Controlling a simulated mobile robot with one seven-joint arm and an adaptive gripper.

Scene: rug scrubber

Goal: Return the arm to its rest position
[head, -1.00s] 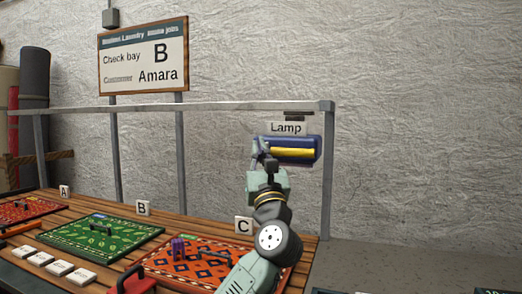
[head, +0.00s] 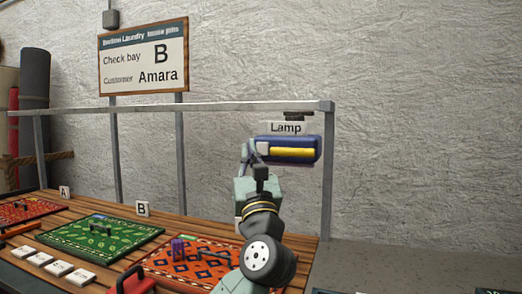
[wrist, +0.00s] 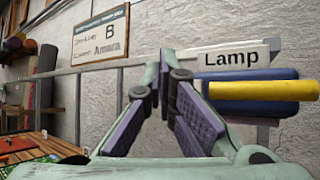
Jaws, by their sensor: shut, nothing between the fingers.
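My gripper (head: 253,150) is raised in front of the rail at the middle of the head view, just left of the lamp. In the wrist view the fingers of my gripper (wrist: 166,62) come together at their tips, shut and empty. The blue lamp with a yellow tube (head: 294,152) hangs under the rail beneath a "Lamp" label (head: 286,128). In the head view my arm hides part of the bench and the orange rug.
A wooden bench holds a green rug (head: 102,238), an orange rug (head: 199,262), several white tiles (head: 59,267) and a red-handled tool (head: 132,281). A metal rail (head: 200,106) runs above it. A sign (head: 144,52) reads bay B, Amara. The grey surface at right is mostly clear.

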